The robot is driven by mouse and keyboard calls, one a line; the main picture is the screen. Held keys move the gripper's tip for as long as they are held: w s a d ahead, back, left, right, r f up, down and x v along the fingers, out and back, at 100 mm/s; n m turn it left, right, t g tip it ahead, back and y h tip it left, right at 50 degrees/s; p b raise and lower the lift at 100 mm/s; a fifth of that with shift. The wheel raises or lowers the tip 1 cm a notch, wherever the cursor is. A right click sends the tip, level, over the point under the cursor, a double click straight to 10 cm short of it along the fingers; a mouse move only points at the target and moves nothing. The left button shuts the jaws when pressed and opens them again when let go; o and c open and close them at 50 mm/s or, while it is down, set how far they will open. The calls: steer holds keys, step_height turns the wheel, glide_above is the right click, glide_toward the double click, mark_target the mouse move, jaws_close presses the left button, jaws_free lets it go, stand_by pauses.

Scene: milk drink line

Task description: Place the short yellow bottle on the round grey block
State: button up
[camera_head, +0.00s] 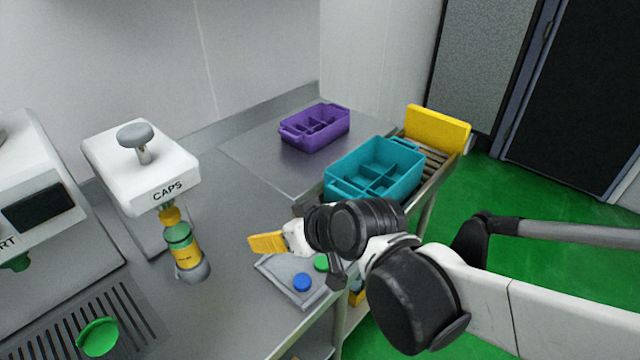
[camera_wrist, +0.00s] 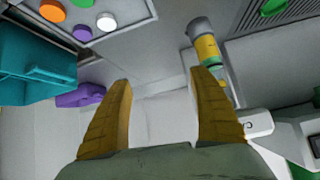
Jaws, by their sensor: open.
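The short yellow bottle (camera_head: 187,256) has a green top and stands upright on the round grey block (camera_head: 193,274), under the caps machine. In the wrist view the yellow bottle (camera_wrist: 206,47) and the grey block (camera_wrist: 200,27) show upside down, beyond the right finger. My gripper (camera_head: 257,243) is to the right of the bottle and apart from it. In the wrist view my gripper (camera_wrist: 160,76) has its two yellow fingers wide apart, with nothing between them.
The white caps machine (camera_head: 140,165) stands over the bottle. A tray (camera_head: 275,275) with coloured discs lies below my gripper. A teal crate (camera_head: 345,190) and a purple crate (camera_head: 318,140) stand behind. A green disc (camera_head: 98,337) is on the grille at the front left.

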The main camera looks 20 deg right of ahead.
steer(key=s+d+m+g+h, duration=0.1)
steer(key=s+d+m+h, duration=0.1)
steer(key=s+d, duration=0.2)
steer(key=s+d+m+h, duration=0.2)
steer(key=s+d, duration=0.2)
steer(key=d, duration=0.5)
steer(key=shift+s+r+m+g+h, duration=0.15)
steer(key=shift+s+m+g+h, duration=0.15)
steer(key=shift+s+g, duration=0.1)
